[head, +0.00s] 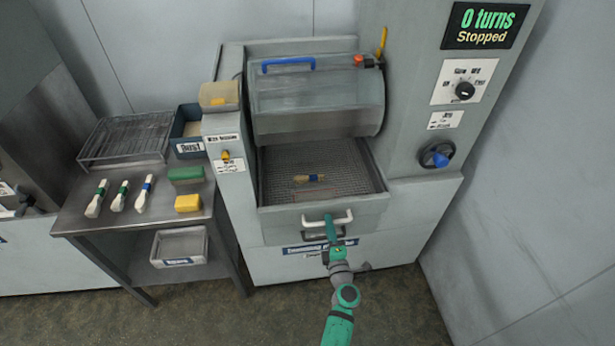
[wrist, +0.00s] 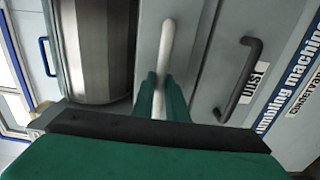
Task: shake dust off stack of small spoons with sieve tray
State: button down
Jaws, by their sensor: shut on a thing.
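The sieve tray (head: 355,185) is a mesh-bottomed drawer pulled out below the machine's drum. A small tan bundle with a blue band (head: 312,178), apparently the stack of small spoons, lies on its mesh; single spoons cannot be made out. A white bar handle (head: 345,220) is on the tray's front. My gripper (head: 330,222) is shut on this handle. In the wrist view, the green fingers of my gripper (wrist: 160,92) close around the white bar (wrist: 166,50). The stack does not show in the wrist view.
A grey drum (head: 315,103) with a blue handle sits above the tray. The display (head: 487,25) reads "0 turns, Stopped". A dark handle (wrist: 240,80) marks the dust drawer below.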

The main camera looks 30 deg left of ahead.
jog(key=v, duration=0.5)
jog(key=x, duration=0.7)
jog(key=shift+s, duration=0.1)
jog(key=c, duration=1.5)
grip_release()
